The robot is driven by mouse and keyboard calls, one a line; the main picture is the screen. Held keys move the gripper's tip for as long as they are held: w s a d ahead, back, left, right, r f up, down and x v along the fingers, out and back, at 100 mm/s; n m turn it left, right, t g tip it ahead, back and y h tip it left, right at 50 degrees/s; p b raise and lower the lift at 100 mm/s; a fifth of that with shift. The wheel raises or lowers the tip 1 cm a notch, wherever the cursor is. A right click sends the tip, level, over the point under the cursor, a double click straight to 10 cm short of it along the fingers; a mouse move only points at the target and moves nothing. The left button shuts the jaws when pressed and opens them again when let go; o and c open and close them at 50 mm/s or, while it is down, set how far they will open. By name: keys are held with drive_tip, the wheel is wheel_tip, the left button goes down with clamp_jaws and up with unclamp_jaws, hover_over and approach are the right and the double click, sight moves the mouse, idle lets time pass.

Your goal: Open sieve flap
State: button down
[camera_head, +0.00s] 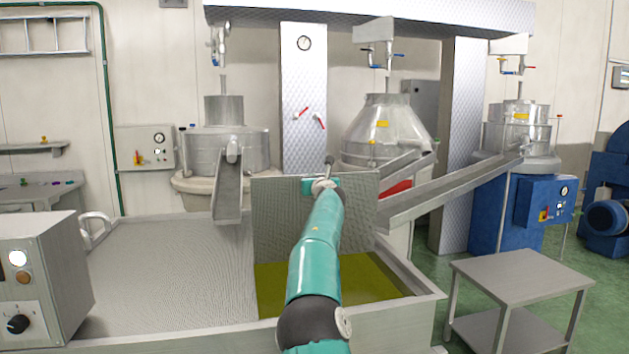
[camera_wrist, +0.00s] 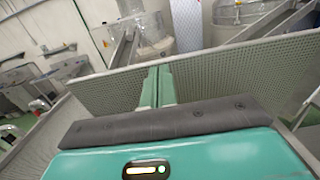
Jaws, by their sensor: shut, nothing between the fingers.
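The sieve flap (camera_head: 277,215) is a grey perforated metal panel that stands raised, close to upright, at the back of the opening in the large steel basin. Its perforated face fills much of the middle of the wrist view (camera_wrist: 215,78). My gripper (camera_wrist: 159,72) is shut and empty, with its teal fingers together against or just in front of the flap's face, near its upper edge. I cannot tell whether they touch. In the head view my gripper (camera_head: 322,186) is at the flap's upper part, its fingers mostly hidden by my arm.
Yellow-green oil (camera_head: 375,282) lies in the open basin section below the flap. A fixed perforated sheet (camera_head: 165,270) covers the left section. Metal chutes (camera_head: 450,190) slope down from the separators behind the flap. A control box (camera_head: 40,280) stands front left, a steel table (camera_head: 523,275) right.

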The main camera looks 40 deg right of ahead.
drive_tip(key=s+a+r, duration=0.3)
drive_tip(key=s+r, duration=0.2)
drive_tip(key=r, duration=0.1)
drive_tip(key=shift+s+a, duration=0.3)
drive_tip(key=shift+s, duration=0.05)
drive_tip(key=shift+s+r, duration=0.1)
drive_tip(key=s+a+m+g+h, duration=0.25)
drive_tip(key=s+a+m, duration=0.55)
drive_tip(key=m, duration=0.8)
drive_tip(key=s+a+f+m+g+y, duration=0.1)
drive_tip(key=s+a+f+m+y, duration=0.25)
drive_tip(key=a+f, duration=0.45)
drive_tip(key=s+a+f+m+g+y, duration=0.2)
drive_tip(key=s+a+f+m, duration=0.25)
drive_tip(key=a, duration=0.75)
drive_tip(key=s+a+f+m+g+y, duration=0.1)
drive_tip(key=s+a+f+m+y, duration=0.3)
drive_tip(key=a, duration=0.7)
drive_tip(key=s+a+f+m+g+y, duration=0.1)
drive_tip(key=s+a+f+g, duration=0.3)
drive_tip(key=s+a+f, duration=0.9)
drive_tip(key=shift+s+a+m+y, duration=0.4)
drive_tip(key=shift+s+a+y, duration=0.4)
drive_tip(key=shift+s+a, duration=0.3)
